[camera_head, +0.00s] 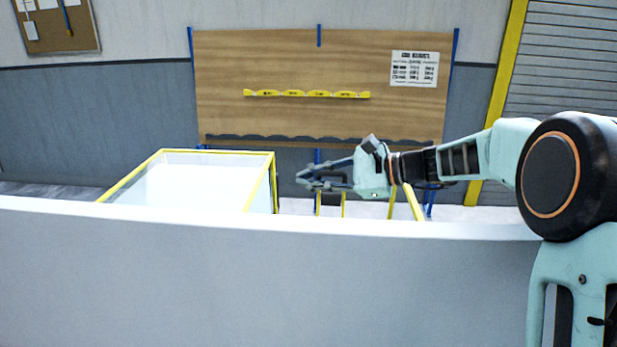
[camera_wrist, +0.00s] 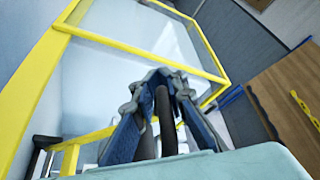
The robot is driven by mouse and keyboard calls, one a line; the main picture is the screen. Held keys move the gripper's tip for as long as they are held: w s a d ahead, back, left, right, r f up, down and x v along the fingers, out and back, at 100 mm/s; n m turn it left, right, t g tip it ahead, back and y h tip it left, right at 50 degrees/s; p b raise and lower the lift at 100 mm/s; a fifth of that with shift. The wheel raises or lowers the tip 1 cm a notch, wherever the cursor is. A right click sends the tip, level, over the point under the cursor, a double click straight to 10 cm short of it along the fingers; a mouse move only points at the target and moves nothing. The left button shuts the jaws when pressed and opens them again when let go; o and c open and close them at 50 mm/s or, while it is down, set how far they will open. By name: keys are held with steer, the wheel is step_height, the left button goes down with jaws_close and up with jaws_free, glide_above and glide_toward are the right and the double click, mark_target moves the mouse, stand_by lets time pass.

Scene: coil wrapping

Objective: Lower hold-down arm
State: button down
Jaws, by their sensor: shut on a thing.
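My gripper (camera_head: 302,180) reaches left across the middle of the head view, beside the yellow-framed enclosure. In the wrist view my gripper (camera_wrist: 163,76) has its fingers closed in around a dark bar (camera_wrist: 163,122), which runs between them. The bar looks like a handle, but I cannot tell whether it belongs to the hold-down arm. No hold-down arm can be clearly made out in either view. Whatever is below the fingers is hidden in the head view by the pale curved surface.
The yellow-framed clear enclosure (camera_head: 187,155) stands left of my gripper; its frame (camera_wrist: 30,90) fills much of the wrist view. A pale curved surface (camera_head: 250,275) spans the foreground. Yellow posts (camera_head: 413,203) stand under my arm.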

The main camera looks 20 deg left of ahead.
steer(key=shift+f, duration=0.4)
steer(key=c, duration=2.2)
jaws_free()
steer(key=shift+o, duration=0.6)
steer(key=shift+r, duration=0.1)
steer(key=shift+d+r, duration=0.1)
steer(key=v, duration=1.2)
